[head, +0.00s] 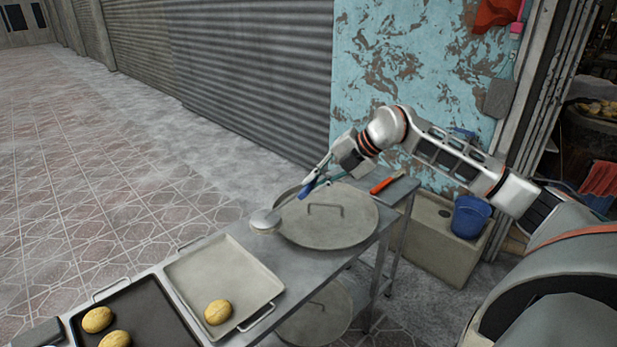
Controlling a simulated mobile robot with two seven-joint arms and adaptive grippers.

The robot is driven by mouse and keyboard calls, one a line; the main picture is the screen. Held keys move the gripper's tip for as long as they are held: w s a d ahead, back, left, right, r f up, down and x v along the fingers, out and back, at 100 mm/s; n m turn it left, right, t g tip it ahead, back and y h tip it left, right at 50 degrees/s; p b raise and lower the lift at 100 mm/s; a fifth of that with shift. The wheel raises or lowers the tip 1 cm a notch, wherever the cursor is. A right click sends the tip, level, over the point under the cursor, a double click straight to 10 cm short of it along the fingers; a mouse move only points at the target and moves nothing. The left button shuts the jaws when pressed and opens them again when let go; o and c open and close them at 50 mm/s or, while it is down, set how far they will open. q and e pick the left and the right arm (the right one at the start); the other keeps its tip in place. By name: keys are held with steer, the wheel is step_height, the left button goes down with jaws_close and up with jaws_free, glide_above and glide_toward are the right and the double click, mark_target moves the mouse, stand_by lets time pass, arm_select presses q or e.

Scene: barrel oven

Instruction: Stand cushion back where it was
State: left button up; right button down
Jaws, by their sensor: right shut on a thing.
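The cushion (265,220) is a small, round, pale pad at the far edge of the metal table, beside the left rim of a large round lid. A thin stem runs from it up to a blue grip (307,188). My right gripper (313,182) reaches in from the right and is shut on this blue grip, above the lid. The pad is close to the table top; I cannot tell whether it touches it. My left gripper is out of view.
The round lid (345,228) with a handle lies on the metal table (213,236). A pale tray (238,268) and a dark tray (150,318) hold yellow buns. A red-handled tool (381,186) lies at the right end. A blue bucket (471,217) stands in a stone basin (425,243).

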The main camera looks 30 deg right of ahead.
steer(key=shift+s+f, duration=0.15)
steer(key=shift+s, duration=0.1)
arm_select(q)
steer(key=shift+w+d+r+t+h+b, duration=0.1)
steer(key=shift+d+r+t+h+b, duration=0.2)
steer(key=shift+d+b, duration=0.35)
arm_select(e)
step_height(320, 180, down, 8)
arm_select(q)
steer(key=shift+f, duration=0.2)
arm_select(e)
steer(key=c, duration=2)
jaws_free()
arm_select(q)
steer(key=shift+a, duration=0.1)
